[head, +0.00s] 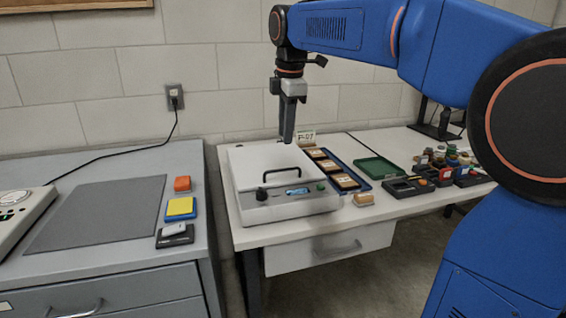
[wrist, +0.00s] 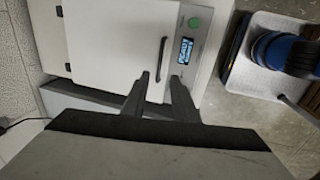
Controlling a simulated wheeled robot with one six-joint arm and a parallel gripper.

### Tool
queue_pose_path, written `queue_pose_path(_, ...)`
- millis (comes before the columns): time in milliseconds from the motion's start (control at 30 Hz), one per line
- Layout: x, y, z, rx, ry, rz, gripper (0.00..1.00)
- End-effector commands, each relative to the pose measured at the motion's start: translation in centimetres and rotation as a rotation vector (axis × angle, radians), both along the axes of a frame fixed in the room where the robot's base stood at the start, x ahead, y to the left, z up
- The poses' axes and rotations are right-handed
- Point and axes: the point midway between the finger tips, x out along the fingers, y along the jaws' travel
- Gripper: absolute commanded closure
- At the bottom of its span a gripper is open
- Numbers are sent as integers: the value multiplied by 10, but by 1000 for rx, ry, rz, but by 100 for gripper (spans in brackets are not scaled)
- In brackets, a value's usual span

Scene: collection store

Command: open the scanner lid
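The scanner (head: 290,207) is a pale box on the right-hand table, with a dark knob, a small lit display and a green button on its front panel. Its white lid (head: 255,160) lies flat and shut, with a black bar handle (head: 282,173) near the front edge. My gripper (head: 287,138) points down above the lid, behind the handle in the head view. In the wrist view, the two dark fingers are apart with nothing between them, so my gripper (wrist: 160,80) is open. The handle (wrist: 161,60) shows just beyond the fingertips; contact cannot be made out.
A blue tray (head: 359,185) with several framed pieces and a green tray (head: 378,167) lie right of the scanner. A small wooden block (head: 363,199) sits near its front right corner. A drawer (head: 325,249) is below. The left table holds a grey mat (head: 100,212) and small blocks.

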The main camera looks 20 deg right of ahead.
Motion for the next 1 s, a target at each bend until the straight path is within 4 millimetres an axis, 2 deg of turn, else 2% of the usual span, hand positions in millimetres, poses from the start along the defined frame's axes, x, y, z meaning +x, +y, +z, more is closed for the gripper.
queue_pose_path(300,11,0,-57,0,4,-1,74)
queue_pose_path(500,17,0,-86,0,3,-1,74)
queue_pose_path(700,20,0,-102,0,1,-1,74)
queue_pose_path(1000,21,0,-105,0,0,-1,74)
